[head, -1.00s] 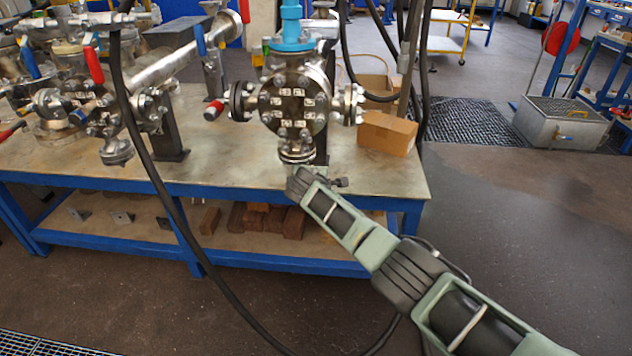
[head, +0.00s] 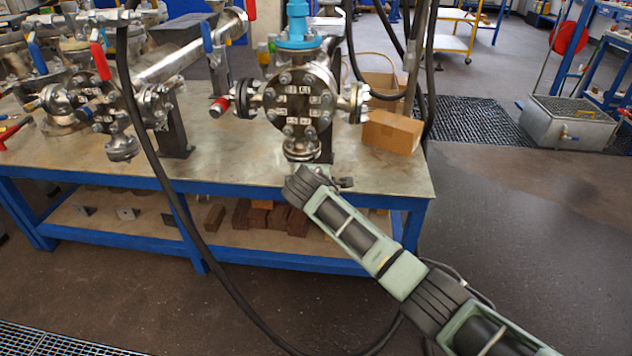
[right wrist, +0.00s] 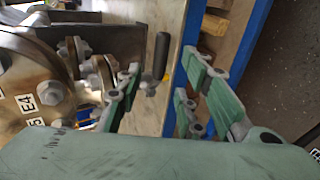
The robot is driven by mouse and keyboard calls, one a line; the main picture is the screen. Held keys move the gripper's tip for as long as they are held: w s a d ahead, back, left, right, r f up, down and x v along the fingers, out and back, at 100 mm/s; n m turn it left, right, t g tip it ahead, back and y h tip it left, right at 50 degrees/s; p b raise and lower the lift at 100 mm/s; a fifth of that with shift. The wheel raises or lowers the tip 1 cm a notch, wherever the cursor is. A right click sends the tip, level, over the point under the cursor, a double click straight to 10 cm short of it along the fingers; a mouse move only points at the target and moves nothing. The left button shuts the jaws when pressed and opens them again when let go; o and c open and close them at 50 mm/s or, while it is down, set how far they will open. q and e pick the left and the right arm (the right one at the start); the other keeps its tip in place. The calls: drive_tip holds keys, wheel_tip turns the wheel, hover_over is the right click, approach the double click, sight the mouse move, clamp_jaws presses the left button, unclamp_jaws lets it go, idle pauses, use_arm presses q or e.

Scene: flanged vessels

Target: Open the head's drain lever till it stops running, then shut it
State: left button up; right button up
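The flanged vessel head (head: 300,97), a steel disc ringed with bolts and white labels under a blue top, stands at the table's front edge in the head view. It also shows at the left of the right wrist view (right wrist: 30,90). There a dark-gripped lever (right wrist: 161,56) on a small steel fitting sticks out beside the flange. My right gripper (right wrist: 163,76) is open, its green fingers on either side of the lever, with visible gaps. In the head view my right wrist hides most of this spot below the vessel. My left gripper is out of view.
The steel table (head: 225,172) has a blue frame. A cardboard box (head: 392,131) sits right of the vessel. Pipework with red and blue handles (head: 100,62) fills the left. A black hose (head: 165,190) hangs in front.

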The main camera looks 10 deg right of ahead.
drive_tip(key=shift+v, duration=2.45)
